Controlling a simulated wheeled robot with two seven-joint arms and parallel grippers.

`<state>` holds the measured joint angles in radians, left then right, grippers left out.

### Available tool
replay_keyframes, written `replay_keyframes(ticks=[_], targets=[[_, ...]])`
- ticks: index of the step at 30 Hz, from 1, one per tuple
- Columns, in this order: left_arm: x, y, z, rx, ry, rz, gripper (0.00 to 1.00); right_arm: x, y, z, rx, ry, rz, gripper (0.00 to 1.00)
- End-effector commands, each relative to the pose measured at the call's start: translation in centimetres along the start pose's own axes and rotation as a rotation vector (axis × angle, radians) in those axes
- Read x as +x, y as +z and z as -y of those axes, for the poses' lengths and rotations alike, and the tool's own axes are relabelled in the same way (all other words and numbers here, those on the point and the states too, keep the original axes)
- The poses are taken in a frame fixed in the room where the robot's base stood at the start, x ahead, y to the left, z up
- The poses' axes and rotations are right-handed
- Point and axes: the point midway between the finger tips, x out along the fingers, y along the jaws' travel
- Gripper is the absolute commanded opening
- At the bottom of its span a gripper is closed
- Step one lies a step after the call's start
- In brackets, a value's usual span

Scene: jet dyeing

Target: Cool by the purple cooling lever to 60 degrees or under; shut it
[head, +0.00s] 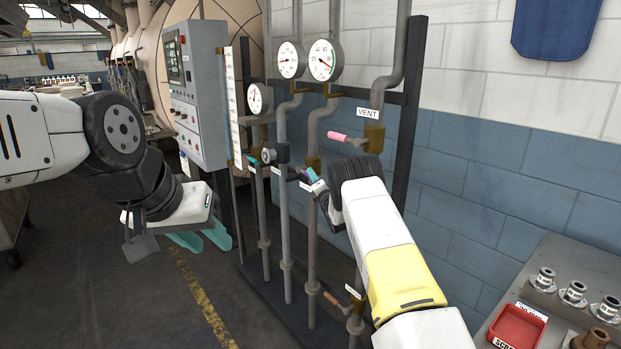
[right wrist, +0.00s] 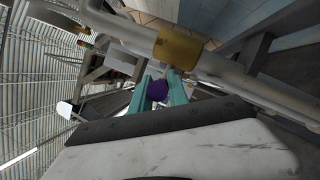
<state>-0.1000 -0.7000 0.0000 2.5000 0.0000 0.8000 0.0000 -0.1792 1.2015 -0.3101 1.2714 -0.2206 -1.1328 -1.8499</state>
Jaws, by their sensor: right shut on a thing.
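The purple cooling lever (right wrist: 157,90) shows in the right wrist view as a purple grip between the teal fingers of my right gripper (right wrist: 160,92). The fingers are shut on it. In the head view the right gripper (head: 314,183) is at the middle pipes, and my own wrist hides much of it. The angle of the lever is hard to tell. My left gripper (head: 200,239) hangs empty over the floor at the left, its teal fingers apart.
Three round gauges, including the right one (head: 325,60), sit above the pipes; their readings are too small to tell. A pink handle (head: 338,137) is by the VENT label. A control panel (head: 195,90) stands left. A bench with a red tray (head: 517,326) is lower right.

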Motion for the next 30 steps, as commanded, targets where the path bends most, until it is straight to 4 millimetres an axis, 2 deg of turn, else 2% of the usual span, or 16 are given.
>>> replay_keyframes(ticks=[11, 21, 30], targets=[[0.0, 0.0, 0.0, 0.0, 0.0, 0.0, 0.36, 0.3, 0.5, -0.9, -0.032, -0.071, -0.053, 0.0], [0.0, 0.0, 0.0, 0.0, 0.0, 0.0, 0.36, 1.3, 1.5, -2.9, -0.118, -0.276, -0.199, 0.0], [0.0, 0.0, 0.0, 0.0, 0.0, 0.0, 0.36, 2.0, 1.9, -3.6, -0.166, -0.396, -0.284, 0.0]])
